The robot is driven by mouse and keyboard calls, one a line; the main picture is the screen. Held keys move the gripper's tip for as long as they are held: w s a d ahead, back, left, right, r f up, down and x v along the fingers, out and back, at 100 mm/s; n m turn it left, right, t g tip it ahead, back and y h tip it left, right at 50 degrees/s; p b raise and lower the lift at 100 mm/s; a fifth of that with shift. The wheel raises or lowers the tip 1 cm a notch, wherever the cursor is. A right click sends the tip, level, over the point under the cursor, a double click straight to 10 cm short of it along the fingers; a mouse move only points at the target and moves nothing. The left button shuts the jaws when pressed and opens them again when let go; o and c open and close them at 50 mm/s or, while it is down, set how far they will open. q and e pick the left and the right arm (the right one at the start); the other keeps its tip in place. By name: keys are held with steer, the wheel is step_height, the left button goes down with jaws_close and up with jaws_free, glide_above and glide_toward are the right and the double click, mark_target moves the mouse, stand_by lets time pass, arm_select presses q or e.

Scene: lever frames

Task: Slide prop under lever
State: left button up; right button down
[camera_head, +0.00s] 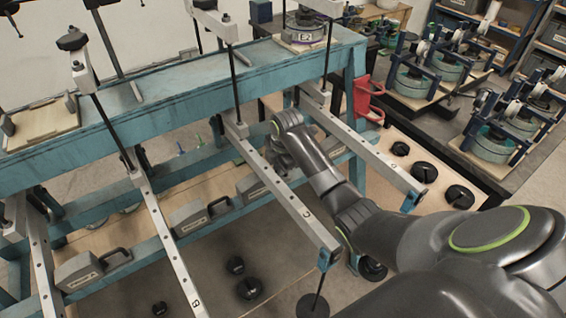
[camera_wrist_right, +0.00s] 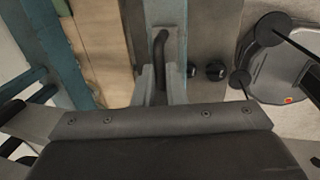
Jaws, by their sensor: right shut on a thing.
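My right gripper (camera_head: 284,155) reaches in from the right between the levers marked C (camera_head: 292,205) and D (camera_head: 375,160). In the right wrist view it is shut on the black handle (camera_wrist_right: 160,55) of a grey prop (camera_wrist_right: 165,14). In the head view my gripper and lever C largely hide this prop. Other grey props with black handles, one (camera_head: 93,268) at the left and one (camera_head: 202,214) further right, sit along the low blue rail. Lever B (camera_head: 172,245) lies to the left of lever C. My left gripper is not in view.
The blue frame (camera_head: 190,105) carries the levers and upright black rods. A red bracket (camera_head: 367,100) is fixed at its right end. Black round weights (camera_head: 249,288) lie on the floor and on a wooden board (camera_head: 405,140). Crowded benches stand behind at the right.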

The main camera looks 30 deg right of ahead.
steer(key=c, duration=1.6)
jaws_free()
steer(key=shift+a, duration=0.25)
steer(key=shift+o, duration=0.6)
